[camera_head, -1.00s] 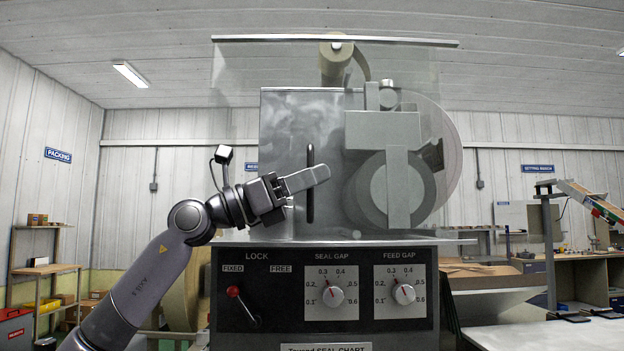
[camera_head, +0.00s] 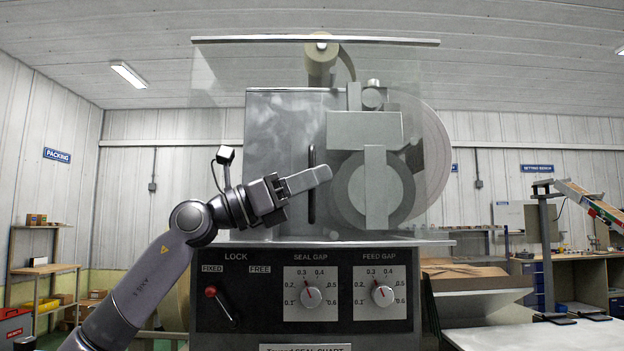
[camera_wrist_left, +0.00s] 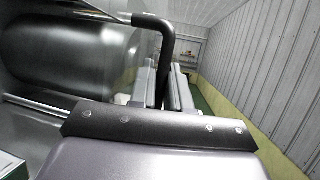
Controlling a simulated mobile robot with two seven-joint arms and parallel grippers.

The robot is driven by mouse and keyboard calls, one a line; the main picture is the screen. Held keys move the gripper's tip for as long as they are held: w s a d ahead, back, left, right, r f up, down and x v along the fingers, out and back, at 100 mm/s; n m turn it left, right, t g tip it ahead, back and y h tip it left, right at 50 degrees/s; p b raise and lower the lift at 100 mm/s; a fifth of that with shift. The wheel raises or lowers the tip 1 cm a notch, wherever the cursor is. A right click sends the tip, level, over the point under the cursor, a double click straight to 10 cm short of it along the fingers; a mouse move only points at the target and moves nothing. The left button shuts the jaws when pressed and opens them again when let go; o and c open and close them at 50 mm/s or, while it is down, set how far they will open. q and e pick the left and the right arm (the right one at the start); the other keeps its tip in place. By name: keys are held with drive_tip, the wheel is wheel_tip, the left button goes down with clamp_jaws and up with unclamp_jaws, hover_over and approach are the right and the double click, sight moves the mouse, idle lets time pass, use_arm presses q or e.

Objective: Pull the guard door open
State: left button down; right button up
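The guard door is a clear panel (camera_head: 215,75) across the front of the grey wrapping machine, with a black upright handle (camera_head: 311,210). My left gripper (camera_head: 318,176) crosses the middle of this handle in the head view, its fingers hiding part of the bar. In the left wrist view, the black handle (camera_wrist_left: 150,21) bends down and runs between the two fingers of the left gripper (camera_wrist_left: 165,85), which look closed on it. The far ends of the fingers are hard to make out there. My right gripper is not in view.
Below the door is a black control panel with a red lock lever (camera_head: 211,292) near FIXED, a seal gap knob (camera_head: 310,296) and a feed gap knob (camera_head: 382,295). A pale table (camera_head: 540,338) stands at right. Shelves (camera_head: 45,268) stand at left.

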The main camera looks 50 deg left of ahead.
use_arm(q)
drive_tip(key=c, duration=1.4)
unclamp_jaws()
drive_tip(key=shift+c, duration=0.2)
drive_tip(key=b+v, duration=0.6)
drive_tip(key=v, duration=0.1)
